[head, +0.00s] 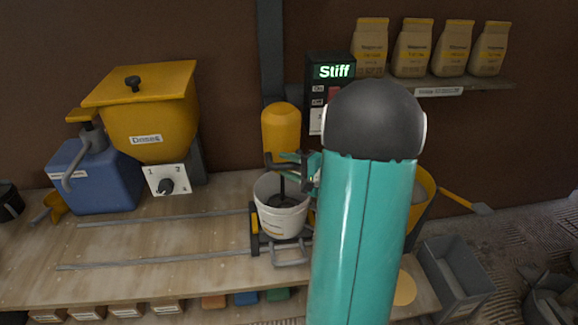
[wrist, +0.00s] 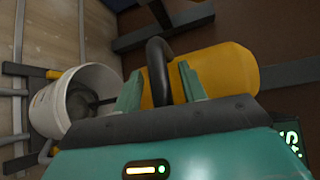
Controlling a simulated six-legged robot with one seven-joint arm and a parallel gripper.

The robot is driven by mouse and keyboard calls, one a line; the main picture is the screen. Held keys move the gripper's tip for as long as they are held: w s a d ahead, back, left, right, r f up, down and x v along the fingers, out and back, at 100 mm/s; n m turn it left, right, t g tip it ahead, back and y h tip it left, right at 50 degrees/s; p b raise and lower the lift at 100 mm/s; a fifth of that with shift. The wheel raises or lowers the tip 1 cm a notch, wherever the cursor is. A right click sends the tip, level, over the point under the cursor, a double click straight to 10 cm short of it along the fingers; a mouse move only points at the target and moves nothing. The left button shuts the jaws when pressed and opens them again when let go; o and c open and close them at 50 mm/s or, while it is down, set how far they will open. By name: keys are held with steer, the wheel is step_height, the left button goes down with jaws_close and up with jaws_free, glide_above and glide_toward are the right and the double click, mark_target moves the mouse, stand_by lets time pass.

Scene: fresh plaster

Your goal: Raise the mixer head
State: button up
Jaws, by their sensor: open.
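The mixer head (head: 281,128) is a yellow rounded cylinder on the dark post, low over a white bucket (head: 281,222). Its dark shaft (head: 282,186) reaches down into the bucket. The mixer head also shows in the wrist view (wrist: 228,68), with a curved black handle (wrist: 157,62) on it. My gripper (wrist: 160,88) is open, with one teal finger on each side of the handle. In the head view my gripper (head: 307,170) is beside the handle, partly hidden by my arm. I cannot tell whether a finger touches the handle.
A control box (head: 330,85) reads "Stiff" behind my arm. The bucket stands on a small carriage at the ends of metal rails (head: 160,261). A yellow hopper (head: 150,115) and a blue jug (head: 95,178) stand left. Bags line the shelf (head: 470,86). A grey bin (head: 455,280) is right.

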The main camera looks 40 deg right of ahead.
steer(key=shift+c, duration=0.3)
jaws_close()
steer(key=shift+r, duration=0.1)
step_height(320, 180, up, 19)
steer(key=shift+d+r, duration=0.1)
steer(key=shift+o, duration=0.3)
jaws_free()
steer(key=shift+s, duration=0.1)
